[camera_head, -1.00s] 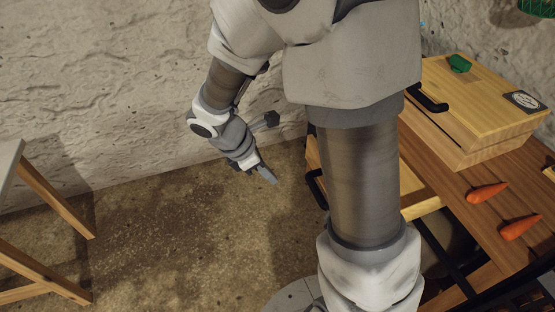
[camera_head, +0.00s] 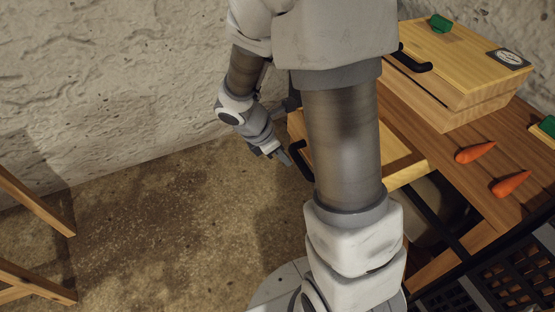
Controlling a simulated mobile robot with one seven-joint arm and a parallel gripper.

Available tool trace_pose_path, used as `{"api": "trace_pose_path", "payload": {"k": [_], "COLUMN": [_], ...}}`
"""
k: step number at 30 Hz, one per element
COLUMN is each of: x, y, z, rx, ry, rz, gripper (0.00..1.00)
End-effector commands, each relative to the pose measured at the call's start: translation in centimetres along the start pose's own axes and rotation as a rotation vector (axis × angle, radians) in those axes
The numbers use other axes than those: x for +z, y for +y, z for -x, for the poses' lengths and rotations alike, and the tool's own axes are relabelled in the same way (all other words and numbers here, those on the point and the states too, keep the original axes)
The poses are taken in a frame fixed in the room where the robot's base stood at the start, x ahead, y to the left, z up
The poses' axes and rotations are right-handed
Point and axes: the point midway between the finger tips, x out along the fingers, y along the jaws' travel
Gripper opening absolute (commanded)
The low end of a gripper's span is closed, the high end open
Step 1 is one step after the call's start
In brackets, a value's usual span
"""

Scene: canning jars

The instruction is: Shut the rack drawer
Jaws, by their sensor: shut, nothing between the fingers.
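The rack drawer (camera_head: 405,166) is light wood and sits below the tabletop, sticking out to the left. My arm hides much of its middle, so how far it stands out is hard to tell. Its black bar handle (camera_head: 298,165) is on the left-facing front, just left of my arm. My gripper (camera_head: 284,157) is shut and empty, pointing down and right. Its fingertips are close to the left of the handle; I cannot tell whether they touch it.
The wooden rack top (camera_head: 445,142) carries a wooden box (camera_head: 455,60) with a black handle and two carrots (camera_head: 475,152) (camera_head: 511,184). Black crates (camera_head: 505,275) are at lower right. A wooden-legged stand (camera_head: 35,205) is at left. The floor (camera_head: 170,235) between is clear.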

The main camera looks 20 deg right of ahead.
Motion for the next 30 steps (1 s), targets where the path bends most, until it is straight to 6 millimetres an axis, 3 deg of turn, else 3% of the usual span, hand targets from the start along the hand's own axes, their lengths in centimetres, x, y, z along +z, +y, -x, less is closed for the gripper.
{"api": "trace_pose_path", "payload": {"k": [9,14,17,30], "x": [0.2,1.6,3.4,14.6], "y": [0.0,-0.1,-0.1,-0.1], "z": [0.0,-0.7,-1.5,-6.8], "rx": [-0.001,-0.003,-0.005,-0.005], "ry": [0.0,0.0,-0.001,-0.002], "rz": [-0.001,-0.003,-0.005,-0.004], "gripper": [0.0,0.0,0.0,0.0]}}
